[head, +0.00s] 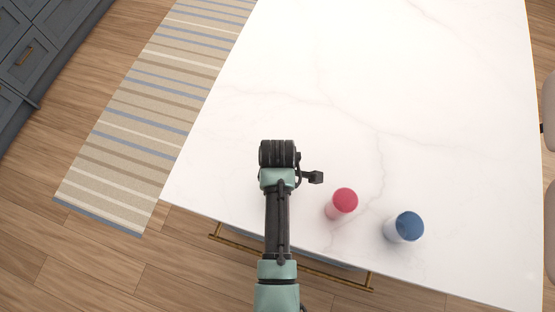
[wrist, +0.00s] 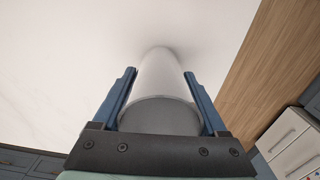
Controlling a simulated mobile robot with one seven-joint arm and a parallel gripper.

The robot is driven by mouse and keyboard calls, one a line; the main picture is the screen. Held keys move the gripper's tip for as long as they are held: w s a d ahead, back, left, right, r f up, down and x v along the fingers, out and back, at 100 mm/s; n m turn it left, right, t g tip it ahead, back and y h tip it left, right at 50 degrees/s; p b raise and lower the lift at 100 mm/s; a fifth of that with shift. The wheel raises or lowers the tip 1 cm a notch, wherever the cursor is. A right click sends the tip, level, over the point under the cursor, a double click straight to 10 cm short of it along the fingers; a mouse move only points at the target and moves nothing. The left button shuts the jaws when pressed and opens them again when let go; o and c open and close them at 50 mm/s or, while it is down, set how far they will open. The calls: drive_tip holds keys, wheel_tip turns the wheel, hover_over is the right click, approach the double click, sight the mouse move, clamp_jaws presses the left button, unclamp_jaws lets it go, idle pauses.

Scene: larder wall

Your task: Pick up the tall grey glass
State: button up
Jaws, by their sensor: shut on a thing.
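In the wrist view, my gripper (wrist: 160,73) has its two blue fingers on either side of a pale grey cylinder, the tall grey glass (wrist: 158,113), and is shut on it. The glass's grey round end faces the camera, and its far end points towards the white surface, where a soft shadow shows. I cannot tell whether the glass touches the surface. In the head view my arm covers the gripper and the glass, above the white countertop (head: 330,60).
A red-topped cup (head: 343,202) and a blue-topped cup (head: 405,227) stand on the counter to the right of my arm. A brass rail (head: 325,279) runs along the counter's front edge. The counter's far part is clear. A striped rug (head: 160,110) lies on the floor at left.

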wheel_tip(320, 180, up, 10)
drive_tip(key=b, duration=0.2)
drive_tip(key=f+m+b, duration=0.1)
drive_tip(key=f+m, duration=0.1)
drive_tip(key=m, duration=0.2)
drive_tip(key=w+f+m+b, duration=0.1)
drive_tip(key=f+m+b, duration=0.1)
drive_tip(key=m, duration=0.2)
drive_tip(key=f+m+b, duration=0.2)
drive_tip(key=m, duration=0.2)
drive_tip(key=shift+w+m, duration=0.2)
drive_tip(key=shift+m, duration=0.1)
drive_tip(key=shift+w+f+m+b, duration=0.15)
drive_tip(key=shift+m+b, duration=0.2)
drive_tip(key=shift+m, duration=0.35)
drive_tip(key=shift+f+m+b, duration=0.15)
drive_tip(key=shift+m+b, duration=0.15)
drive_tip(key=shift+m, duration=0.4)
